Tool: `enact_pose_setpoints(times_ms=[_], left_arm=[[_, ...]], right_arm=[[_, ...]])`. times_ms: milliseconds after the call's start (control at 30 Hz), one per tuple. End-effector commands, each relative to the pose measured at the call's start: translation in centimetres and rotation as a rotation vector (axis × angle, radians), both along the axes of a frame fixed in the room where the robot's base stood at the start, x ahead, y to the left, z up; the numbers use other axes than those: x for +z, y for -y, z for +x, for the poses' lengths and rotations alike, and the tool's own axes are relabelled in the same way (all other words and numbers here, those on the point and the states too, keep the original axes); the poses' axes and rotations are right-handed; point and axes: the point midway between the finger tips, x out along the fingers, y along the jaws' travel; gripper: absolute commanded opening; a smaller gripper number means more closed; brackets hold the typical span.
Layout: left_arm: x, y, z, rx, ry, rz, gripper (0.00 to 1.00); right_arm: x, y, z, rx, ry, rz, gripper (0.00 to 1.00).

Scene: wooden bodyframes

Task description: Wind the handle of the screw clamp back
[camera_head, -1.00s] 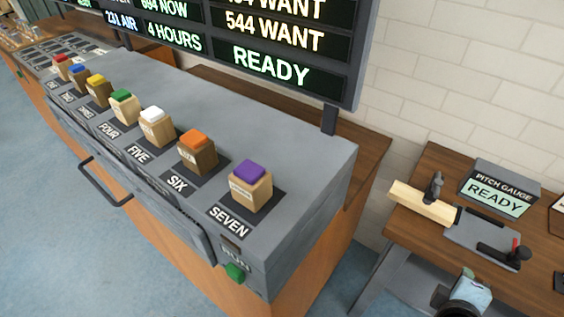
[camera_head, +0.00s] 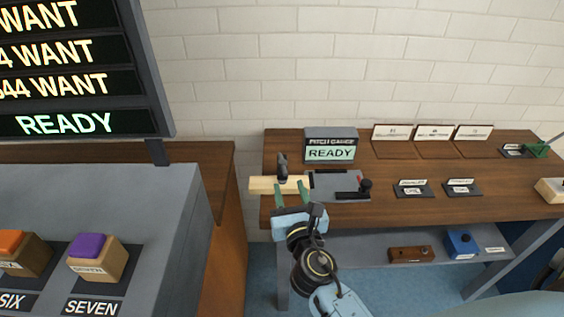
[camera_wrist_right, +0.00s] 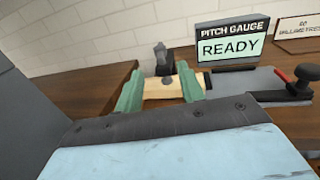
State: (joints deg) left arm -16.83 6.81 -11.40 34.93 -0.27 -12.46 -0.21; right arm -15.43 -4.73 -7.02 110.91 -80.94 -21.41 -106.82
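A grey plate fixture (camera_head: 335,183) lies on the wooden bench (camera_head: 385,212) below the pitch gauge sign (camera_head: 330,149). A black crank-like handle with a red part (camera_head: 363,188) is at its right end; it also shows in the right wrist view (camera_wrist_right: 304,76). I take this to be the screw clamp, but cannot tell for certain. A pale wooden bar (camera_head: 263,184) sticks out left, beside a dark upright post (camera_head: 282,166). My left gripper is out of view.
The sign reads READY. Several cards and small holders (camera_head: 413,189) stand to the right on the bench. The shelf below holds a brown block (camera_head: 411,254) and a blue box (camera_head: 461,243). A grey console (camera_head: 150,210) with button blocks is at left.

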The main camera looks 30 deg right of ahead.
Motion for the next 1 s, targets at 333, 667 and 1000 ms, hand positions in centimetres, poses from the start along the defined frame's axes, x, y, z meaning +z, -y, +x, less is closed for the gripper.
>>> enact_pose_setpoints(times_ms=[333, 667, 1000], left_arm=[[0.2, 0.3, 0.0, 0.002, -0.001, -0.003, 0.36], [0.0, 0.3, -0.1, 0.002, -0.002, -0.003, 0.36], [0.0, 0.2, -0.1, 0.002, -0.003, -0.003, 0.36]], right_arm=[[0.1, 2.0, 6.9, -0.001, 0.002, 0.002, 0.39], [0.0, 2.7, 9.3, -0.002, 0.000, 0.003, 0.39], [0.0, 2.7, 9.4, -0.001, 0.000, 0.003, 0.27]])
